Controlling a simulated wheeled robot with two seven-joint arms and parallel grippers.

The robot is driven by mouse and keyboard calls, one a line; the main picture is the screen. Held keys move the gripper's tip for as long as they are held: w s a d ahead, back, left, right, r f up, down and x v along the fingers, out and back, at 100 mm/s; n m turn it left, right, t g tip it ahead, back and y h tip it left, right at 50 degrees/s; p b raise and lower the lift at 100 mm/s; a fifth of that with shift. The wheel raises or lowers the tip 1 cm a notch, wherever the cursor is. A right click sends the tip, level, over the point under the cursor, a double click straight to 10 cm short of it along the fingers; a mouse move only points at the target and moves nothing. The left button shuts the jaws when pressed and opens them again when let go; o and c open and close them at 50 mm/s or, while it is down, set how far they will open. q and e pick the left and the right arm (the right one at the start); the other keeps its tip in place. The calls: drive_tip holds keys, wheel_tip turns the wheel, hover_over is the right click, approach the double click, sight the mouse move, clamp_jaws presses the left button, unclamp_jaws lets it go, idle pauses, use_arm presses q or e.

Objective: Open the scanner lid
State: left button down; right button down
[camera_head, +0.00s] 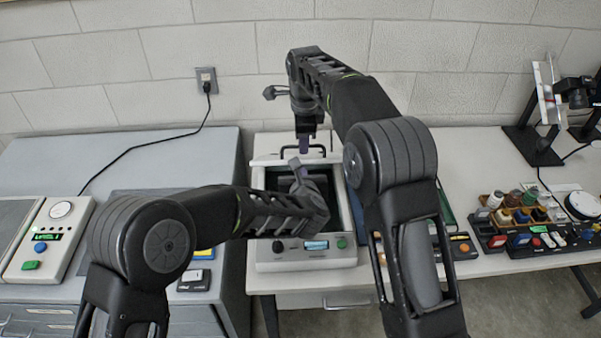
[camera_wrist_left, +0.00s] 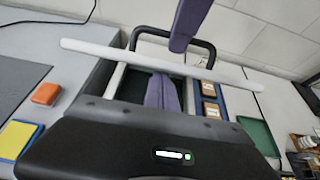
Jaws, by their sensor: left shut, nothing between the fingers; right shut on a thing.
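The scanner (camera_head: 264,262) is a pale box on the right-hand table, with a knob, a small display and a green button on its front. Its pale lid (camera_head: 265,148) stands raised at the back, and the dark inside shows in front of it. In the left wrist view the lid (camera_wrist_left: 95,50) looks like a thin white bar. My right gripper (camera_head: 304,146) is shut on the black lid handle (camera_head: 322,150); the handle (camera_wrist_left: 206,50) also shows in the left wrist view. My left gripper (camera_wrist_left: 165,92) is shut and empty above the scanner's opening, partly hidden by its wrist in the head view.
A grey cabinet (camera_head: 170,150) stands at the left, with a device with coloured buttons (camera_head: 45,240) on it. Racks of small bottles (camera_head: 515,215) stand on the table at the right. A wall socket (camera_head: 206,78) with a black cable is behind.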

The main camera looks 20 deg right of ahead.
use_arm(q)
drive_tip(key=shift+w+d+r, duration=0.1)
drive_tip(key=shift+w+r, duration=0.5)
drive_tip(key=shift+r, duration=0.25)
use_arm(e)
drive_tip(key=shift+f, duration=0.15)
use_arm(q)
drive_tip(key=shift+w+r, duration=0.1)
drive_tip(key=shift+r, duration=0.05)
use_arm(e)
drive_tip(key=shift+s+f, duration=0.1)
drive_tip(key=shift+f, duration=0.05)
use_arm(q)
drive_tip(key=shift+w+r, duration=0.1)
drive_tip(key=shift+r, duration=0.05)
use_arm(e)
drive_tip(key=c, duration=1.5)
unclamp_jaws()
drive_tip(key=shift+c, duration=0.2)
drive_tip(key=shift+r, duration=0.25)
use_arm(q)
drive_tip(key=shift+f, duration=0.25)
drive_tip(key=shift+d+f, duration=0.1)
drive_tip(key=shift+f, duration=0.05)
use_arm(e)
drive_tip(key=r, duration=0.5)
drive_tip(key=s+r, duration=0.1)
drive_tip(key=r, duration=0.1)
drive_tip(key=shift+a+r, duration=0.15)
drive_tip(key=shift+r, duration=0.15)
